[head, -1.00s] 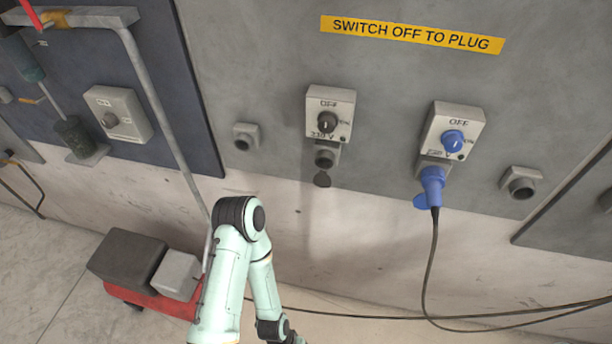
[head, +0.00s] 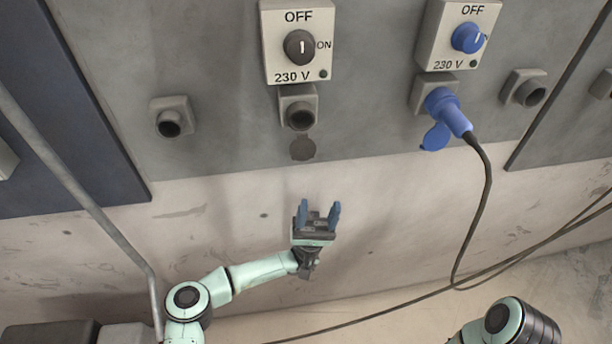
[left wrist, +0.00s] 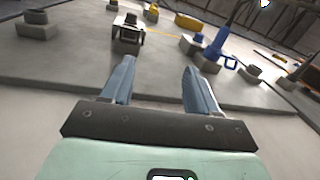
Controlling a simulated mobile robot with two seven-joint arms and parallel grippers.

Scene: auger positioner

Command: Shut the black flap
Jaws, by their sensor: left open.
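The black flap (head: 303,148) hangs open below the dark round socket (head: 300,114) in the head view, leaving the socket mouth uncovered. The socket sits under a switch box (head: 297,42) marked OFF and 230 V. My left gripper (head: 319,214) is open and empty. It is below the flap in the head view, fingers pointing up, apart from it. In the left wrist view the two blue fingers (left wrist: 158,66) are spread, and a grey socket housing (left wrist: 127,38) shows beyond them; I cannot make out the flap there. My right gripper is out of view.
To the right, a blue plug (head: 447,110) with a cable (head: 487,190) sits in a socket below a blue-knobbed switch. Other outlets stick out at left (head: 170,118) and right (head: 524,89). A grey pipe (head: 75,180) runs down the left. The pale wall below the panel is clear around my gripper.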

